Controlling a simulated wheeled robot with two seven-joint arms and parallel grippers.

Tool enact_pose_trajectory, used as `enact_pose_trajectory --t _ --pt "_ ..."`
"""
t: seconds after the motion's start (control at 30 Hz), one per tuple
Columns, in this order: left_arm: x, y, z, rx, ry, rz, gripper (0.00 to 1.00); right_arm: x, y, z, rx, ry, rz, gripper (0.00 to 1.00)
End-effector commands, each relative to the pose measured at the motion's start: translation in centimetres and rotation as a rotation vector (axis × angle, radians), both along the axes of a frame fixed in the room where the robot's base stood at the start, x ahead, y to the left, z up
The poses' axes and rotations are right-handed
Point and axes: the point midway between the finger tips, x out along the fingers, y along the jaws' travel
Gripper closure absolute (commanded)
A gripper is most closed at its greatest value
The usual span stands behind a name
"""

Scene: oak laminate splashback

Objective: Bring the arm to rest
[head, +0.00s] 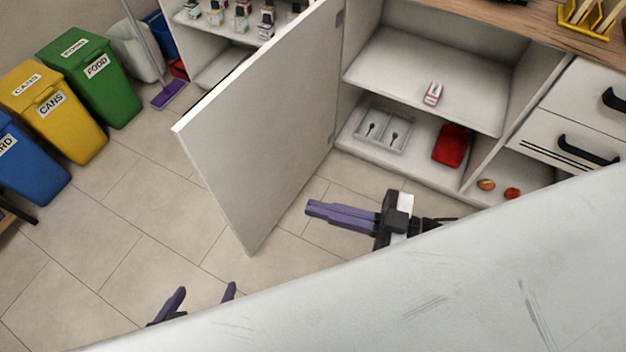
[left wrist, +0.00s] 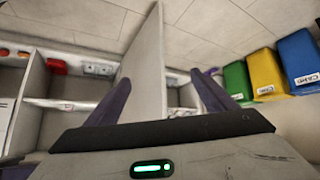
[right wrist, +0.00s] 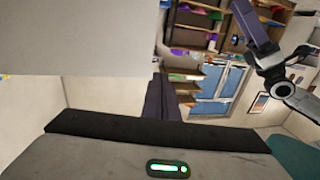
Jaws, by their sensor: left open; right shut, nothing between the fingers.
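My left gripper (head: 198,300) is at the bottom left of the head view, its two purple fingers spread with nothing between them. The left wrist view also shows its fingers (left wrist: 163,95) apart. My right gripper (head: 342,215) is in the middle of the head view, in front of the open cabinet, its purple fingers together and pointing left. In the right wrist view its fingers (right wrist: 162,100) are together and empty. Most of both arms is hidden in the head view.
An open white cabinet door (head: 262,125) stands left of my right gripper. The cabinet holds a grey tray (head: 383,130), a red item (head: 452,144) and a small pink-and-white box (head: 433,93). Green (head: 92,78), yellow (head: 55,112) and blue (head: 30,165) bins stand left. Floor between is clear.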

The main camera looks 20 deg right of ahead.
Motion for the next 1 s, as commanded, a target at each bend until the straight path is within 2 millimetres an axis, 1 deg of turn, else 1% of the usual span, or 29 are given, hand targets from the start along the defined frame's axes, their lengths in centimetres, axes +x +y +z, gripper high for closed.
enact_pose_trajectory --t 0.23,0.37,0.47,0.5,0.57,0.67,0.7,0.8,0.9,1.0 --pt "0.1 0.0 0.2 -0.001 -0.003 0.001 0.23 -0.1 0.0 0.0 0.001 0.001 -0.003 1.00" --pt "0.1 0.0 0.8 -0.001 -0.003 0.001 0.23 0.8 0.4 -0.3 -0.015 0.028 -0.083 1.00" --pt "0.1 0.0 1.7 -0.003 -0.004 0.002 0.23 2.1 0.5 -1.5 -0.065 0.100 -0.228 1.00" --pt "0.1 0.0 2.0 -0.003 -0.004 0.004 0.23 2.4 0.3 -2.4 -0.094 0.145 -0.296 1.00" --pt "0.0 0.0 2.5 -0.003 -0.003 0.005 0.23 2.5 -0.4 -3.9 -0.143 0.228 -0.393 1.00" --pt "-0.1 0.2 2.9 -0.001 0.001 0.007 0.23 1.4 -1.8 -6.7 -0.229 0.386 -0.523 1.00" --pt "-0.2 0.2 2.9 0.000 0.004 0.009 0.23 0.6 -2.3 -7.8 -0.260 0.450 -0.560 1.00" --pt "-0.5 0.4 2.8 0.002 0.010 0.011 0.23 -1.7 -3.3 -10.0 -0.324 0.587 -0.621 1.00" --pt "-0.5 0.4 2.9 0.004 0.010 0.012 0.23 -3.4 -3.8 -11.3 -0.362 0.673 -0.646 1.00" --pt "-0.5 0.5 2.9 0.004 0.010 0.013 0.23 -4.0 -4.0 -11.9 -0.377 0.706 -0.653 1.00"
